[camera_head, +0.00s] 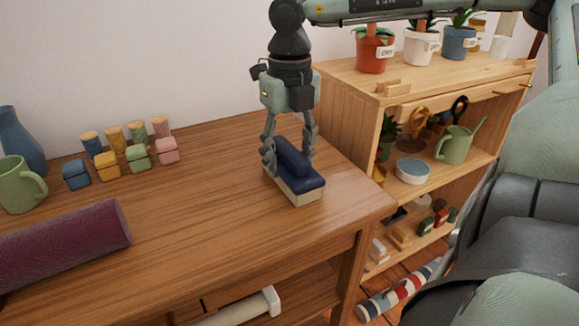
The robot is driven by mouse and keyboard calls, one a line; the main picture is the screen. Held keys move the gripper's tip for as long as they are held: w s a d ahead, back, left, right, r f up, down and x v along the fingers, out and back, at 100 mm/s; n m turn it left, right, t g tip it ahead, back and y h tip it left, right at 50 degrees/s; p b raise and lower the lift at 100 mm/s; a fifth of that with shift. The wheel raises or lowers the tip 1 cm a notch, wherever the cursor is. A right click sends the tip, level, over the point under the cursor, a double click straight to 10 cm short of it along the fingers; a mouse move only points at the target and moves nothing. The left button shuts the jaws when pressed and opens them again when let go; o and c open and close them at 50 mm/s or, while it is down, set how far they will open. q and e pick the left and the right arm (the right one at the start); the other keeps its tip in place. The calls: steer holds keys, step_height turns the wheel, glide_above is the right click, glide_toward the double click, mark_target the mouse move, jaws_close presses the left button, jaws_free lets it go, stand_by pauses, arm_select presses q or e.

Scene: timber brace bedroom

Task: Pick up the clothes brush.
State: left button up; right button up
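The clothes brush (304,184) has a dark blue top with a raised handle and a pale bristle base. It rests on the wooden table (200,230) near its right end. My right gripper (289,153) points down over the brush, with one finger on each side of the blue handle. The fingers look close to the handle, but I cannot tell whether they press on it. My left gripper is not in view.
Small colored boxes (107,170) and cork-topped jars stand at the back left, beside a green mug (20,186) and blue vase (22,140). A purple roll (66,243) lies front left. A wooden shelf (345,92) with pots stands right of the table.

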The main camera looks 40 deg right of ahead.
steer(key=c, duration=0.5)
step_height(320, 180, up, 20)
steer(key=p, duration=0.1)
step_height(320, 180, up, 8)
steer(key=p, duration=0.1)
glide_above(290, 147)
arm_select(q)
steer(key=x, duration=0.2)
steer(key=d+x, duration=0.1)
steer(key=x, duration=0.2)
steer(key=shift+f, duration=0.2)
arm_select(e)
steer(key=o, duration=0.8)
steer(key=shift+c, duration=0.2)
steer(key=c, duration=0.5)
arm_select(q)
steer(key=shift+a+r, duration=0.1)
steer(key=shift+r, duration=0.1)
